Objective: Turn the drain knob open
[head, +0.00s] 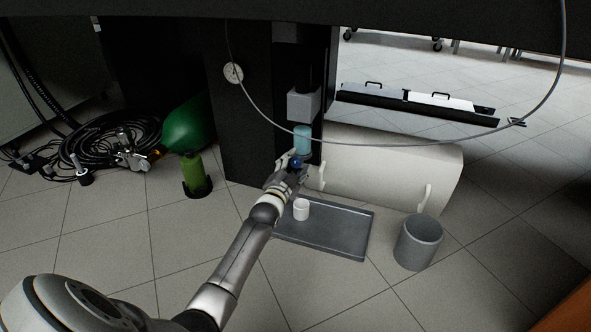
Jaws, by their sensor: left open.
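A small dark blue knob (296,163), likely the drain knob, shows under a light blue filter bowl (302,136). The bowl hangs below a grey block (303,103) on a dark cabinet. My left gripper (302,169) is open just below the bowl. In this view the knob appears between its two light fingers; I cannot tell whether they touch it. The gripper hides part of the area around the knob. My right gripper is not in view.
A grey tray (335,232) with a white cup (301,209) lies below the gripper. A grey bin (418,243) stands right of it. A large white rounded body (385,172) is close on the right. A thin cable (390,145) loops across. Green bottle (194,172) at left.

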